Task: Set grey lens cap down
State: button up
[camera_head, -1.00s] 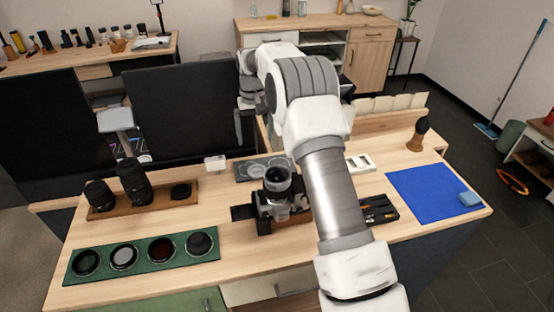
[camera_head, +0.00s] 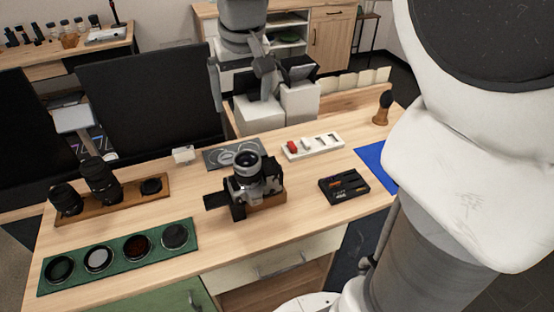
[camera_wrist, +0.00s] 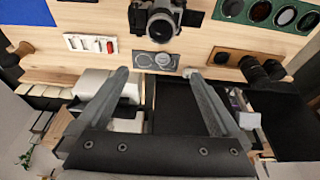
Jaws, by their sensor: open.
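A grey mat (camera_head: 213,162) with round outlines lies behind the camera on the workbench. It also shows in the wrist view (camera_wrist: 178,67), just beyond my fingertips. A flat round grey shape on it (camera_wrist: 163,60) may be the grey lens cap, but I cannot tell it surely from the printed rings. My gripper (camera_head: 240,98) is beyond the bench's far edge in the head view. In the wrist view my gripper (camera_wrist: 156,72) has its two fingers wide apart, with nothing between them.
A camera (camera_head: 246,186) stands near the mat, partly on a wooden block. A white tray (camera_head: 325,147), a black case (camera_head: 343,186), a green filter mat (camera_head: 118,257) and a wooden lens board (camera_head: 126,196) surround it. A dark screen (camera_head: 140,100) stands behind. The front middle is bare.

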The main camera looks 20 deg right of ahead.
jog(key=s+d+f+t, duration=0.1)
jog(key=s+f+t, duration=0.1)
jog(key=s, duration=1.7)
jog(key=shift+s+f, duration=0.2)
jog(key=shift+f, duration=0.45)
